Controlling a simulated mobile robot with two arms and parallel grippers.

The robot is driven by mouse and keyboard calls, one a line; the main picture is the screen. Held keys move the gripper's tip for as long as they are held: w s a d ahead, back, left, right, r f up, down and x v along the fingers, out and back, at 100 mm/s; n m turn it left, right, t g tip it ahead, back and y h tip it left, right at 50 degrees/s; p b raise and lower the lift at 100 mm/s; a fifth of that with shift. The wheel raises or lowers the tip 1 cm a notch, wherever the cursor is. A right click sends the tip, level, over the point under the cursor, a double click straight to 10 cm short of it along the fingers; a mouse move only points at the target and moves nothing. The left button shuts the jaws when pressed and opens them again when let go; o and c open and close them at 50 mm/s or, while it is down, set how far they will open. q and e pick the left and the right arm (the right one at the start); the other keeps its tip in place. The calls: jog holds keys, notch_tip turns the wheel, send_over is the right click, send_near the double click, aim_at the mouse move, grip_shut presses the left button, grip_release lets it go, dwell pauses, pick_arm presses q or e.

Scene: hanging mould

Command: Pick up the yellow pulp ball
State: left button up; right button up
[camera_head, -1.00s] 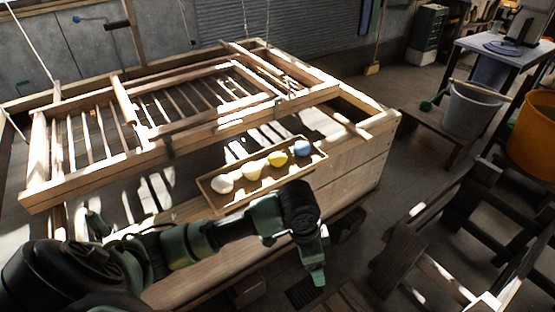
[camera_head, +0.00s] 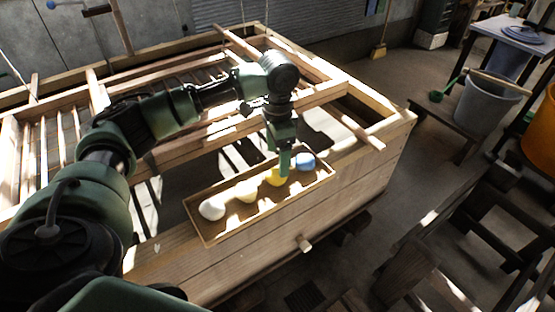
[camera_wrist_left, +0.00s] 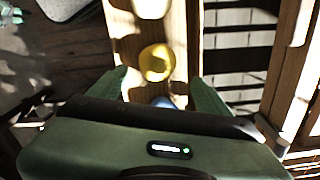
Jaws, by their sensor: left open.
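The yellow pulp ball (camera_head: 274,178) lies in a shallow wooden tray (camera_head: 270,213), third from the left and partly hidden by my gripper. In the left wrist view the yellow pulp ball (camera_wrist_left: 157,62) shows clearly, just ahead of the gap between the fingers. My left gripper (camera_head: 282,162) points down over the tray at this ball. In the left wrist view its green fingers (camera_wrist_left: 158,90) are spread apart with nothing held between them.
In the tray, a white ball (camera_head: 212,208) and a pale yellow ball (camera_head: 246,192) lie left of the yellow one, and a blue ball (camera_head: 306,161) lies close on its right. The slatted wooden frame (camera_head: 160,146) is behind the tray.

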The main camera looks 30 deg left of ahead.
aim_at(276, 170)
pick_arm(q)
jog(key=f, duration=0.1)
jog(key=s+f+p, duration=0.1)
jog(key=f, duration=0.1)
jog(key=shift+d+f, duration=0.15)
jog(key=shift+f, duration=0.15)
notch_tip(276, 170, down, 3)
jog(key=shift+w+r, duration=0.1)
jog(key=shift+r, duration=0.05)
jog(key=shift+f, duration=0.35)
jog(key=shift+c, duration=0.4)
jog(key=c, duration=1.4)
jog(key=shift+r, duration=0.1)
jog(key=shift+c, duration=0.2)
pick_arm(e)
jog(key=s, duration=0.1)
jog(key=s+d+r, duration=0.1)
jog(key=shift+s+d+r, duration=0.15)
jog(key=shift+s+d, duration=0.05)
jog(key=shift+s, duration=0.2)
